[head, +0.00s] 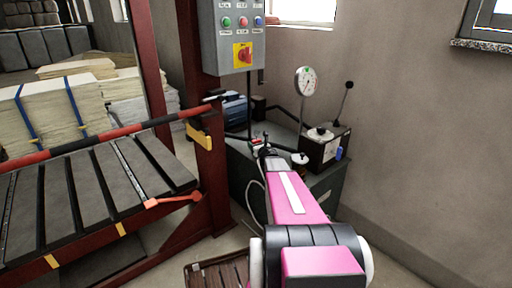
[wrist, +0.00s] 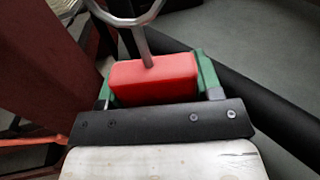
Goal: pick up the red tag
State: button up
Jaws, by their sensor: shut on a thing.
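The red tag (wrist: 152,82) is a red block with a grey metal ring and stem (wrist: 142,38) rising from its top. In the wrist view it sits between the green fingers of my gripper (wrist: 155,74), which is shut on it. In the head view my gripper (head: 265,150) is at the far end of my pink arm, in front of the dark green machine cabinet. The tag is too small there to make out clearly. I cannot tell whether the tag touches anything below it.
The cabinet (head: 335,190) carries a dial gauge (head: 305,82), a lever box (head: 324,148) and a blue motor (head: 236,109). A grey control box (head: 238,35) hangs above. A dark red press frame (head: 212,170) with a slatted table (head: 90,185) stands left. A wall is at right.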

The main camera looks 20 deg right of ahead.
jog(key=shift+r, duration=0.15)
jog(key=shift+r, duration=0.6)
notch_tip(320, 180, up, 2)
jog(key=shift+r, duration=0.15)
jog(key=s+a+r, duration=0.5)
jog(key=a+r, duration=0.2)
jog(key=a, duration=0.3)
jog(key=shift+s, duration=0.25)
jog(key=shift+a+r, duration=0.1)
jog(key=shift+r, duration=0.05)
jog(key=s+d+r+n+y, duration=0.2)
jog(key=s+d+r, duration=0.2)
jog(key=d+r, duration=0.5)
jog(key=s+d+r+n+y, duration=0.25)
jog(key=s+d+r, duration=0.25)
jog(key=d+r, duration=0.4)
send_over(257, 139)
jog(key=s+d, duration=0.3)
jog(key=shift+a+f+g+h, duration=0.15)
jog(key=shift+a+g+h, duration=0.05)
jog(key=shift+g+h, duration=0.25)
